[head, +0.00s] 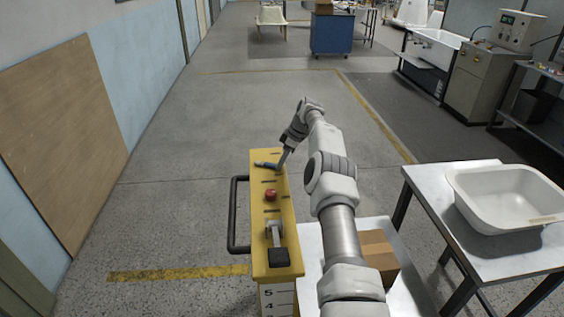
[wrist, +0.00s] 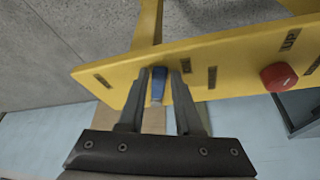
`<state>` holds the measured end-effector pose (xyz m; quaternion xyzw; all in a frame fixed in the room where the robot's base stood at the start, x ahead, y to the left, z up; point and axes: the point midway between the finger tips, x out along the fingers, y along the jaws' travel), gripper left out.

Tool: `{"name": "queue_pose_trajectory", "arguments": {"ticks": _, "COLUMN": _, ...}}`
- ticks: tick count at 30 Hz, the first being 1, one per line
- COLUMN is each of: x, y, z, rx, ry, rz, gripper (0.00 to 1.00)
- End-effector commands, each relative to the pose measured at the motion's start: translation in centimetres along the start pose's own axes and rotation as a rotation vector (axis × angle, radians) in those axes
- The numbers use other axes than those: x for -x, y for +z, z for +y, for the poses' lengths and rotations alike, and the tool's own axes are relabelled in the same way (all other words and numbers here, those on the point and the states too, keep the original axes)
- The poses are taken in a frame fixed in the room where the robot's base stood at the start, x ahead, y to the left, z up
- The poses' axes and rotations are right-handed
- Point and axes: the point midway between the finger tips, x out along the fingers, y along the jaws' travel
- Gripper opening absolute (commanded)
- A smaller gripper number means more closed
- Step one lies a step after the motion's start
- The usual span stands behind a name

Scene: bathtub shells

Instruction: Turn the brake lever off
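A long yellow control panel (head: 260,219) carries two levers. At its far end is a blue-handled lever (head: 265,164), lying across the panel toward the left. At its near end is a grey metal lever with a black block grip (head: 279,257). No readable label shows which one is the brake lever. My gripper (head: 281,165) reaches down at the blue lever. In the wrist view the blue handle (wrist: 158,84) lies between my two fingers (wrist: 159,100), which are apart with narrow gaps beside it. The lever's base is partly hidden.
A red button (head: 270,195) sits between the levers; it also shows in the wrist view (wrist: 278,76). A black rail (head: 233,215) runs along the panel's left side. A cardboard box (head: 378,255) and a table with a white tub (head: 500,215) stand right.

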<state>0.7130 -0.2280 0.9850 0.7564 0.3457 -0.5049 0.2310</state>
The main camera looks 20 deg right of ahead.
Motion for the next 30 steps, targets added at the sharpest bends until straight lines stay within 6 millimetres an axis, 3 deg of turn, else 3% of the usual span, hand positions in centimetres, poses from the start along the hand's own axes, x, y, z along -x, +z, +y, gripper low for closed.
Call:
{"name": "queue_pose_trajectory", "arguments": {"ticks": 1, "x": 0.0, "y": 0.0, "z": 0.0, "rx": 0.000, "ry": 0.000, "rz": 0.000, "gripper": 0.45}}
{"name": "queue_pose_trajectory", "arguments": {"ticks": 3, "x": 0.0, "y": 0.0, "z": 0.0, "rx": 0.000, "ry": 0.000, "rz": 0.000, "gripper": 0.55}}
{"name": "queue_pose_trajectory", "arguments": {"ticks": 12, "x": 0.1, "y": 0.0, "z": 0.0, "rx": 0.000, "ry": 0.000, "rz": -0.001, "gripper": 0.55}}
{"name": "queue_pose_trajectory", "arguments": {"ticks": 16, "x": 1.0, "y": 0.0, "z": 0.1, "rx": 0.000, "ry": 0.002, "rz": 0.000, "gripper": 0.55}}
{"name": "queue_pose_trajectory", "arguments": {"ticks": 20, "x": 3.1, "y": 0.1, "z": 0.1, "rx": -0.001, "ry": 0.004, "rz": 0.000, "gripper": 0.55}}
{"name": "queue_pose_trajectory", "arguments": {"ticks": 30, "x": 11.6, "y": -0.1, "z": 0.1, "rx": 0.000, "ry": 0.004, "rz": 0.000, "gripper": 0.55}}
